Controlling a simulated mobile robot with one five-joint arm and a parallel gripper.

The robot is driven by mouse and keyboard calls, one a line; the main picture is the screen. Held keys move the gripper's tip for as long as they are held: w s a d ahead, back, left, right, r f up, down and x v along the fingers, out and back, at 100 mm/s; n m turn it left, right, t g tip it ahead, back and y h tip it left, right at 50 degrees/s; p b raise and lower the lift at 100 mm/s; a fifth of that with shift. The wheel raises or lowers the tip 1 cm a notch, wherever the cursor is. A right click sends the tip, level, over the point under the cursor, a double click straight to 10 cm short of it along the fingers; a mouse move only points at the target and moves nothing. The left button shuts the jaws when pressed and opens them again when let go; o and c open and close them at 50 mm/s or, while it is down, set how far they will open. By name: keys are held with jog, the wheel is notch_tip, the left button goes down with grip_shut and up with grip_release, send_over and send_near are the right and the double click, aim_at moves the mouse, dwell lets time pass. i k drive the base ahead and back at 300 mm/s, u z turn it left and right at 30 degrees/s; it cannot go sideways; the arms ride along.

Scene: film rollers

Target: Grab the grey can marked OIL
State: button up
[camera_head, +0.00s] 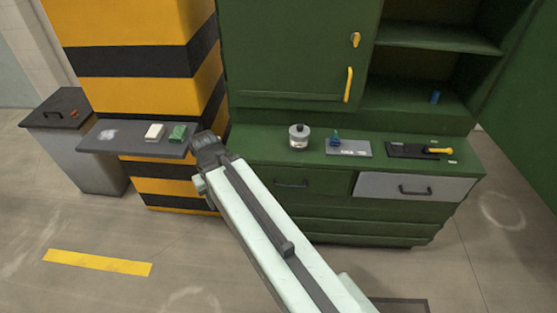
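No marking OIL can be read anywhere. A small pale grey round container (299,140) with a dark knob on top stands upright on the green cabinet's counter; at this size I cannot tell whether it is the oil can. My gripper (207,144) is at the end of my pale arm, to the left of that container and apart from it. It appears by the right end of the grey wall shelf, close to the green box. Its fingers are too dark and small to tell open from shut.
The counter (270,150) also bears a grey plate (358,149) with a blue item (334,137) and a black tray (400,150) with a yellow-handled tool (438,150).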

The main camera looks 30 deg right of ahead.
aim_at(298, 145)
jog(key=z, duration=0.3)
jog(key=k, duration=0.2)
jog(key=u, duration=1.1)
jog(key=i, duration=0.5)
jog(key=u, duration=0.2)
